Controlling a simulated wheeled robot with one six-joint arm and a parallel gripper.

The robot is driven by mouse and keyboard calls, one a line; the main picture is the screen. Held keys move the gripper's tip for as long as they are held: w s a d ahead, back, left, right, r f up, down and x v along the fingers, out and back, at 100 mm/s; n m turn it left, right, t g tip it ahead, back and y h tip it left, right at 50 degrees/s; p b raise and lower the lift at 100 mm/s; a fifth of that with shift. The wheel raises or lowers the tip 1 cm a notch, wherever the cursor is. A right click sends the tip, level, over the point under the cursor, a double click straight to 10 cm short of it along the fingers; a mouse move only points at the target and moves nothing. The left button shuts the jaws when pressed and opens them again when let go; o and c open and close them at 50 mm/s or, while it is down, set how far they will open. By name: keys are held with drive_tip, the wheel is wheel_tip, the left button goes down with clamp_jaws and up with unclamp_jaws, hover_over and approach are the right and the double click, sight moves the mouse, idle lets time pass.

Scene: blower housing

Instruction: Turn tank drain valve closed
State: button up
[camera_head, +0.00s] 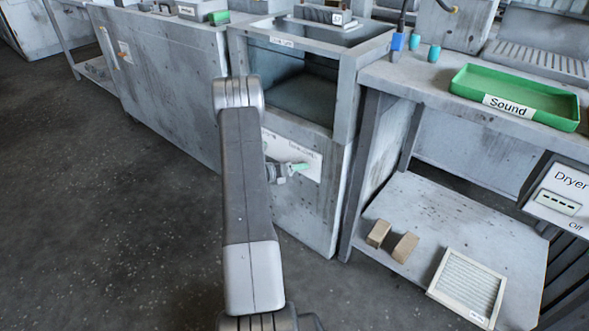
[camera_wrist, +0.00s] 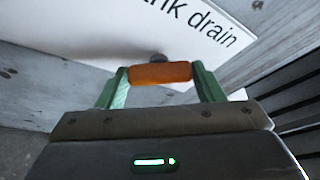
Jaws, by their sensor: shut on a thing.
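The drain valve's orange handle (camera_wrist: 160,73) lies roughly level across the wrist view, in front of a white label reading "nk drain" (camera_wrist: 190,30). A small dark stem (camera_wrist: 157,58) shows behind the handle. My gripper (camera_head: 301,167) is at the front panel of the tank (camera_head: 300,215), beside the white label in the head view. Its green fingers are shut on the handle, one at each end, as the wrist view shows. In the head view my arm and fingers hide the handle.
A bench at right carries a green "Sound" tray (camera_head: 520,112) and small teal cups (camera_head: 434,53). Its lower shelf (camera_head: 450,215) holds two tan blocks and a framed filter (camera_head: 467,287). A dryer (camera_head: 563,195) stands at far right. The floor at left is clear.

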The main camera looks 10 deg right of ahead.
drive_tip(key=shift+f, duration=0.1)
drive_tip(key=m+t+y+b, duration=0.1)
drive_tip(key=m+b, duration=0.1)
drive_tip(key=b, duration=0.3)
drive_tip(key=m+t+y+b, duration=0.1)
drive_tip(key=m+b, duration=0.1)
drive_tip(key=b, duration=0.3)
drive_tip(key=shift+s+d+m, duration=0.1)
drive_tip(key=shift+s+m, duration=0.05)
drive_tip(key=shift+m, duration=0.15)
drive_tip(key=o, duration=1)
